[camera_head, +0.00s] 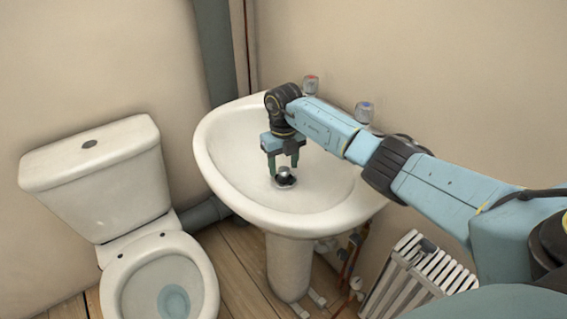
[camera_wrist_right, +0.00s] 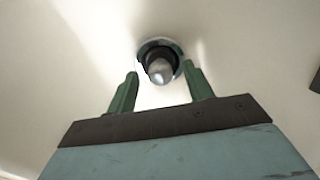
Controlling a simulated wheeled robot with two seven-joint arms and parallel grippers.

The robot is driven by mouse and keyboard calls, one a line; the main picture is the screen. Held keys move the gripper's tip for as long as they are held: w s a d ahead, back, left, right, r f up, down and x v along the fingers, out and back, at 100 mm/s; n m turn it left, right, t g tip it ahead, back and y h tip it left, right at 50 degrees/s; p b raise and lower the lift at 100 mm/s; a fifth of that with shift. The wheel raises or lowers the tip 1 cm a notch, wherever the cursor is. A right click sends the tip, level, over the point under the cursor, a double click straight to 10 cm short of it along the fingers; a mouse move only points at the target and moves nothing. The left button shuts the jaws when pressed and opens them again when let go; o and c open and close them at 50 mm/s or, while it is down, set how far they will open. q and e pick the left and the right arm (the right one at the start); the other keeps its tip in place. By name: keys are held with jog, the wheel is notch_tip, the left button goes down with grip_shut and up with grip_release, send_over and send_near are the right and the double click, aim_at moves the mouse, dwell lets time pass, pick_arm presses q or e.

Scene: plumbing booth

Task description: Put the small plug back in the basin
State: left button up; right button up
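The small plug (camera_head: 284,172), with a shiny silver rounded top, is at the drain of the white basin (camera_head: 225,150). In the right wrist view the plug (camera_wrist_right: 160,71) stands over the dark drain hole (camera_wrist_right: 158,48) with its metal ring; I cannot tell how deep it sits. My right gripper (camera_head: 283,168) reaches down into the basin above the drain. Its two green fingers are apart, one on each side of the plug, with visible gaps in the right wrist view (camera_wrist_right: 160,74). It holds nothing. My left gripper is not in view.
Two taps, one red-marked (camera_head: 311,84) and one blue-marked (camera_head: 364,111), stand on the basin's back rim near my right arm. A toilet (camera_head: 95,170) is at the left. A white radiator (camera_head: 420,280) and pipes are low at the right. The rest of the bowl looks clear.

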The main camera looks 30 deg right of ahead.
jog(key=shift+r, duration=0.3)
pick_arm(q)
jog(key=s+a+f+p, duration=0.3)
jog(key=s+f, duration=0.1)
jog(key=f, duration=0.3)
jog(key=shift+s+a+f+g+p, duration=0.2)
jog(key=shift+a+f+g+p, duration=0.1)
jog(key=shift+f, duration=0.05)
pick_arm(e)
notch_tip(320, 180, up, 13)
